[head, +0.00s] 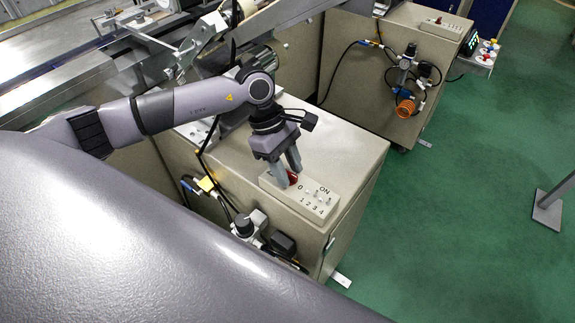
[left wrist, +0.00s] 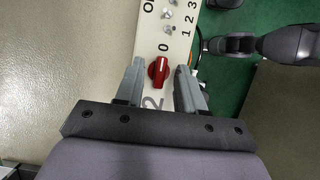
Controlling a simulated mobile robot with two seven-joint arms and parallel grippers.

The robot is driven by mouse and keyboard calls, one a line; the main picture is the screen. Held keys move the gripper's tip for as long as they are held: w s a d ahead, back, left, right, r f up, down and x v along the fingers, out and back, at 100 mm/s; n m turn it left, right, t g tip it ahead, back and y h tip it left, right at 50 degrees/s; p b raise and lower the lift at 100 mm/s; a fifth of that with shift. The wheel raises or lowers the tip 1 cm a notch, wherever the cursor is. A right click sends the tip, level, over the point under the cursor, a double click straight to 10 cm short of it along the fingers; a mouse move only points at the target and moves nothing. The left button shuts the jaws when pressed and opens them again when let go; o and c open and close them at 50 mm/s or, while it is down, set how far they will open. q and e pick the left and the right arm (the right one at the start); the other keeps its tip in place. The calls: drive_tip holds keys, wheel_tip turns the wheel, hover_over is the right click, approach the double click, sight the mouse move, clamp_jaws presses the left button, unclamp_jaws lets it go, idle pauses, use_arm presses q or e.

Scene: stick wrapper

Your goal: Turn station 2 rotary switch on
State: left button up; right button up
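The station 2 switch panel (head: 312,203) is a pale box on top of the beige cabinet. It carries a red rotary switch (head: 293,178), a row of small toggles, and the marks 0, ON and 1 to 4. In the left wrist view the red rotary switch (left wrist: 159,71) lies between the fingertips, near the 0, with a 2 printed below it. My left gripper (head: 287,174) is open around the switch, with a gap on each side in the left wrist view. The head view hides part of the switch behind the fingers. My right gripper is not in view.
The beige cabinet (head: 352,160) has a valve unit and hoses on its front. Another cabinet (head: 350,60) with an orange coiled hose (head: 405,107) stands behind. Green floor (head: 470,200) is open at right, with a metal stand (head: 548,208) at the edge.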

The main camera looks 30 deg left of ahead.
use_arm(q)
clamp_jaws()
drive_tip(key=shift+n, duration=0.4)
drive_tip(key=n+t+b, duration=0.2)
drive_tip(key=n, duration=0.2)
drive_tip(key=shift+s+n, duration=0.15)
drive_tip(key=shift+n, duration=0.15)
drive_tip(key=n+t+b, duration=0.1)
drive_tip(key=n, duration=0.2)
drive_tip(key=shift+d+n+y, duration=0.1)
drive_tip(key=shift+n+y, duration=0.3)
drive_tip(key=n+t+y+b, duration=0.1)
drive_tip(key=n+b, duration=0.2)
drive_tip(key=n, duration=0.2)
drive_tip(key=shift+s+d+t+y+b, duration=0.1)
drive_tip(key=shift+d+t+y+b, duration=0.05)
drive_tip(key=shift+t+y+b, duration=0.25)
drive_tip(key=shift+n+y+b, duration=0.6)
drive_tip(key=shift+n+b, duration=0.3)
drive_tip(key=shift+n, duration=0.9)
drive_tip(key=shift+r, duration=0.1)
